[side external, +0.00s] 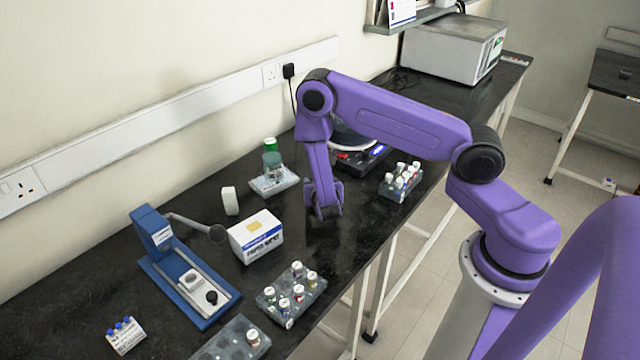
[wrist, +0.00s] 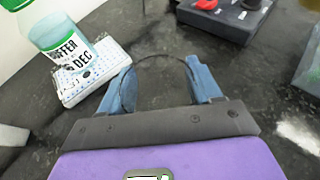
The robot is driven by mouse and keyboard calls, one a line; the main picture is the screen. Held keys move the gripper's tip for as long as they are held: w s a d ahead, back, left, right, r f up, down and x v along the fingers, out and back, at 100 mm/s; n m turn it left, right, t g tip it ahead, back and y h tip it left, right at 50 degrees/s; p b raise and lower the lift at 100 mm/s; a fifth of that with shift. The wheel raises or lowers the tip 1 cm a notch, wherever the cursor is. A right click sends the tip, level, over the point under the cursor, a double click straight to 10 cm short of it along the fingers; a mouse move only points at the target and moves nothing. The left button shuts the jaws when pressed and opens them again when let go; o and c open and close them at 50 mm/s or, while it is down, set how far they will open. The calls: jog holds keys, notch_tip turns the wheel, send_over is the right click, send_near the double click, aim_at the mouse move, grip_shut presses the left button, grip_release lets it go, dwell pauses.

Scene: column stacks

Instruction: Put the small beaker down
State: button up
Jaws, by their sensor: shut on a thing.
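My gripper (side external: 326,212) is low over the black bench top, pointing down. In the wrist view its two blue fingers (wrist: 165,85) are shut on the small beaker (wrist: 160,57), a clear glass vessel that shows mostly as a thin curved rim between them. The beaker is hard to make out in the side view, where the fingers cover it. I cannot tell whether its base touches the bench.
A green-capped bottle (side external: 272,158) on a pale tray (side external: 262,188) stands left of my gripper. A dark device (side external: 362,158) is behind, a vial rack (side external: 400,182) right, and a white box (side external: 256,238) front left. Bare bench (side external: 345,235) lies around the gripper.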

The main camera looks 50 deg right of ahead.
jog(key=shift+f, duration=0.2)
jog(key=o, duration=1.1)
jog(key=shift+c, duration=0.2)
jog(key=shift+r, duration=0.1)
